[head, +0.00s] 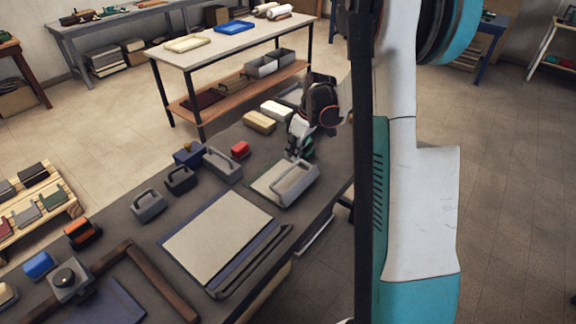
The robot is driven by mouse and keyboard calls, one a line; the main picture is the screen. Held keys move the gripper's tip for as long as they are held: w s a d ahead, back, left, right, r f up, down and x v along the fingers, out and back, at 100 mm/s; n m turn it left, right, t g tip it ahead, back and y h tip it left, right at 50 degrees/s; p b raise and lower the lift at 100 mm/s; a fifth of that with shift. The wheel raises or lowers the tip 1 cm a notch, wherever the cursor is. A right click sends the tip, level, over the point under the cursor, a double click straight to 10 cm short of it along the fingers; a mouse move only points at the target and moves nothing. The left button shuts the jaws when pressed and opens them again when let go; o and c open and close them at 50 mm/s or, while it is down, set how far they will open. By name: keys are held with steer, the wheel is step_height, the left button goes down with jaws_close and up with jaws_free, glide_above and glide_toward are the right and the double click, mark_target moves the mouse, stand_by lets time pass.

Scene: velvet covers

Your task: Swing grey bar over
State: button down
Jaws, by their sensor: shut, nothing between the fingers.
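A grey bar (298,180), shaped like a handle loop, sits at the right side of a flat pale board with a grey frame (268,184), near the right edge of the dark workbench. My gripper (299,156) is shut and empty, just behind the bar and close above the board's far end. I cannot tell whether its fingertips touch the bar.
A large pale panel (218,238) lies nearer on the workbench (140,232), with dark strips beside it.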

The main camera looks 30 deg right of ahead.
mark_target(287, 172)
steer(key=s+d+r+t+b, duration=0.1)
steer(key=s+r+t, duration=0.15)
steer(key=s, duration=0.25)
steer(key=s+d+r+t, duration=0.1)
steer(key=s+t, duration=0.2)
steer(key=s, duration=0.1)
steer(key=shift+m+t+y, duration=0.25)
steer(key=shift+m+y, duration=0.05)
steer(key=b+x, duration=0.5)
steer(key=x, duration=0.8)
steer(key=shift+w+a+f, duration=0.1)
steer(key=shift+w+a, duration=0.05)
steer(key=shift+w, duration=0.2)
steer(key=shift+w+a+f+g, duration=0.25)
steer(key=shift+w+f+g, duration=0.15)
steer(key=shift+w+f, duration=0.25)
steer(key=shift+s, duration=0.1)
